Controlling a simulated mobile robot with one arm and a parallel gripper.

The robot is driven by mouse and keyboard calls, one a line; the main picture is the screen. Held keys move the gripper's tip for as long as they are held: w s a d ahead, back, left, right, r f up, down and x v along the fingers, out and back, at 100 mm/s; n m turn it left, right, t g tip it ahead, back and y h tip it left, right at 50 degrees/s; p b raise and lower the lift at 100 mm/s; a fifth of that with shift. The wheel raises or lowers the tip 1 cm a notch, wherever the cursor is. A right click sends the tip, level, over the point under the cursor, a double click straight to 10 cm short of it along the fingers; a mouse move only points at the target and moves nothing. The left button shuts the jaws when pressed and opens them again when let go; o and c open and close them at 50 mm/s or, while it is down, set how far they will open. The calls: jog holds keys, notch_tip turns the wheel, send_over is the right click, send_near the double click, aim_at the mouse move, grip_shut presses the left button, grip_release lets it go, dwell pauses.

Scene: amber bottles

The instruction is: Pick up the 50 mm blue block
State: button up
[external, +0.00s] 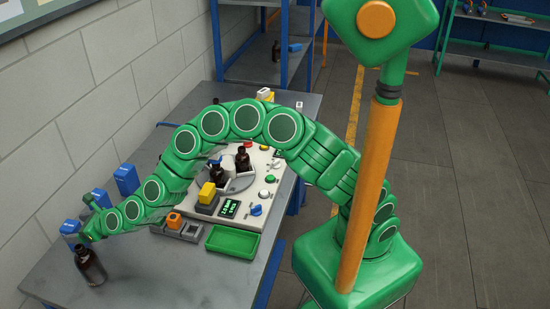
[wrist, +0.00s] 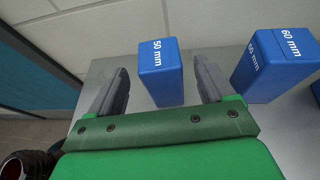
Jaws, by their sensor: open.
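The 50 mm blue block (wrist: 160,85) stands upright on the grey table, with its white label on top in the wrist view. In the external view it appears to be the blue block (external: 69,229) at the far left, partly hidden by my arm. My gripper (wrist: 162,80) is open, with one finger to each side of the block in the picture. Gaps show on both sides, so it is not gripped. In the external view my gripper (external: 86,236) is low beside this block. The 60 mm blue block (wrist: 272,66) stands just right of the right finger.
An amber bottle (external: 91,267) stands close to my gripper. Other blue blocks (external: 126,179) line the wall side.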

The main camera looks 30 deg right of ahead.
aim_at(67, 229)
jog(key=shift+r+x, duration=0.15)
jog(key=shift+x, duration=0.85)
jog(key=shift+r+x, duration=0.1)
jog(key=shift+x, duration=0.85)
jog(key=shift+w+a+f, duration=0.4)
jog(key=shift+a, duration=0.05)
jog(key=shift+w+a, duration=0.25)
jog(key=shift+a, duration=0.05)
jog(key=shift+c, duration=0.3)
jog(key=c, duration=1.1)
